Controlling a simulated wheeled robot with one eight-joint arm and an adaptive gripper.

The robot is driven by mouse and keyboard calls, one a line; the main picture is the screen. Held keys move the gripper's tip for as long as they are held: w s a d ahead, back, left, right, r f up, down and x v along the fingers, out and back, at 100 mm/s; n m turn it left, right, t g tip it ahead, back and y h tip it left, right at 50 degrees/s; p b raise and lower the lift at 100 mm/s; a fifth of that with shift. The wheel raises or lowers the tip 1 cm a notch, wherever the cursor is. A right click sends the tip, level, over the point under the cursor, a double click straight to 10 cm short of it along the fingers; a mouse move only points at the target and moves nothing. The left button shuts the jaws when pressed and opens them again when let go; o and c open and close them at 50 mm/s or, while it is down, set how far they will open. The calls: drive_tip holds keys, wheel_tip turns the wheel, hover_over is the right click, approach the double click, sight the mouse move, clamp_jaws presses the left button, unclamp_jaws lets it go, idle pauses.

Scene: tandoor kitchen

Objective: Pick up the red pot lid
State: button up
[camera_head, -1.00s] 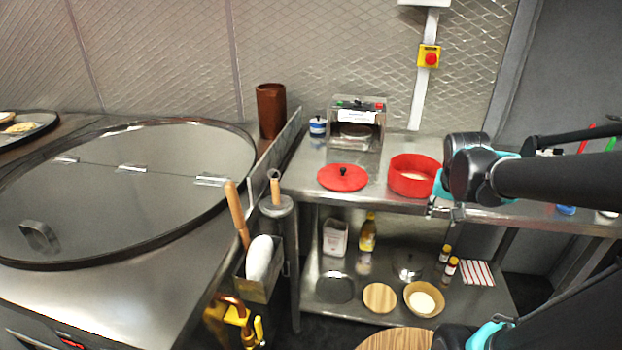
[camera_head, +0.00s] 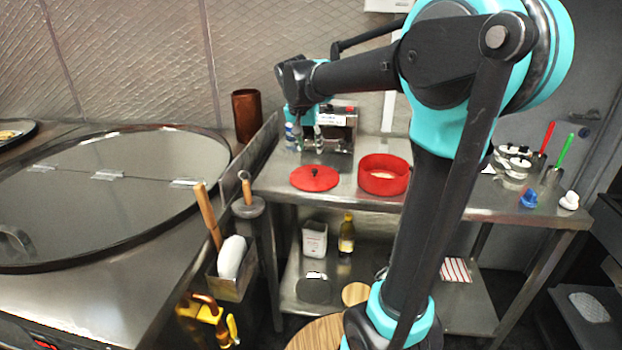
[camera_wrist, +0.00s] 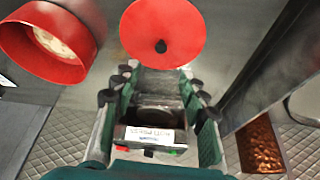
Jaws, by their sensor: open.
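The red pot lid (camera_head: 314,178) lies flat on the steel table, with a small black knob at its centre. It also shows at the top middle of the wrist view (camera_wrist: 163,38), just beyond my fingertips. My gripper (camera_head: 305,146) hangs above the table, behind the lid in the head view and apart from it. In the wrist view its two fingers (camera_wrist: 157,82) are spread with nothing between them at the tips. The red pot (camera_head: 384,176) stands right of the lid, open, with pale contents.
A steel machine (camera_head: 338,130) with a label stands behind the lid, partly hidden by my gripper. A brown copper cup (camera_head: 246,115) stands at the left near an upright metal panel (camera_head: 262,140). Utensils in holders (camera_head: 548,172) stand at the right end. The table's front strip is clear.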

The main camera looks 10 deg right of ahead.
hover_over(314, 169)
drive_tip(key=s, duration=0.3)
drive_tip(key=f, duration=0.3)
drive_tip(key=a+f, duration=0.1)
drive_tip(key=f, duration=0.1)
drive_tip(key=shift+w+f, duration=0.2)
drive_tip(key=shift+f, duration=0.1)
drive_tip(key=shift+x, duration=2.7)
drive_tip(key=shift+a, duration=0.15)
clamp_jaws()
